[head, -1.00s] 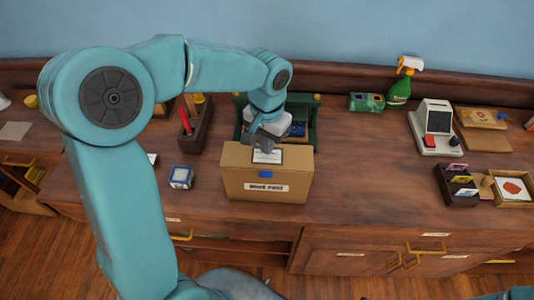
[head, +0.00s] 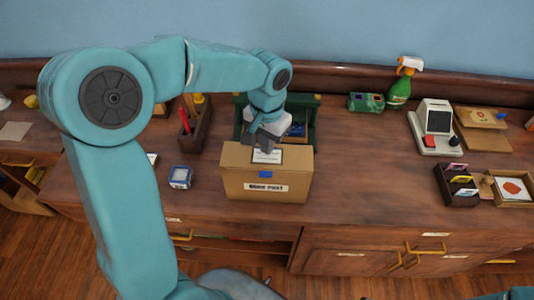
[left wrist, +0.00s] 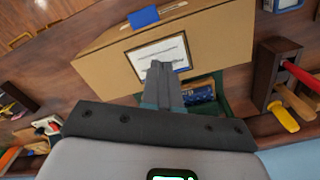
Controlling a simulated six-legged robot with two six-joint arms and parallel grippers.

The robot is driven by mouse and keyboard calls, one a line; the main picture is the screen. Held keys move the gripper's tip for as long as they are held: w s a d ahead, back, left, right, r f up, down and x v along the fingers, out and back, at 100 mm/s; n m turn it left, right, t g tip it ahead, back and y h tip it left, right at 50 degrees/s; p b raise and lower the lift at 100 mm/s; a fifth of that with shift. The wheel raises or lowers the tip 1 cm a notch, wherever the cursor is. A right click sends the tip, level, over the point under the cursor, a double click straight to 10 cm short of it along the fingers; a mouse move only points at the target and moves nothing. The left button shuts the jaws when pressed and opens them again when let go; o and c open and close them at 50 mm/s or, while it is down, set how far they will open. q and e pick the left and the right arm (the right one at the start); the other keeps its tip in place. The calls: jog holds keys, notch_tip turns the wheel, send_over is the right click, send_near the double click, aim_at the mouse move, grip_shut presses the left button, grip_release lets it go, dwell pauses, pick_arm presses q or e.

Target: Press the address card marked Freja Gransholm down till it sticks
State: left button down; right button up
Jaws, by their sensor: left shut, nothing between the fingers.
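A cardboard box (head: 266,186) with a front label stands on the wooden counter. A white address card (head: 270,157) with a dark border lies on its top face. The card also shows in the left wrist view (left wrist: 172,50); its writing is too small to read. My left gripper (head: 265,147) is shut and empty, pointing down at the card. In the left wrist view its closed fingertips (left wrist: 158,68) overlap the card's near edge and hide part of it. I cannot tell for certain whether they touch it. My right gripper is not in view.
A green tray (head: 308,125) stands right behind the box. A dark pen holder (head: 195,130) and a small blue-and-white box (head: 181,177) are to the left. A green spray bottle (head: 399,88) and a card reader (head: 437,125) stand to the right. The counter right of the box is clear.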

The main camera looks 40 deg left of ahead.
pick_arm(q)
jog(key=shift+f+b, duration=0.65)
jog(key=shift+f, duration=0.15)
dwell(0.9)
notch_tip(320, 180, up, 7)
jog(key=p, duration=0.5)
jog(key=shift+p, duration=0.3)
dwell(0.3)
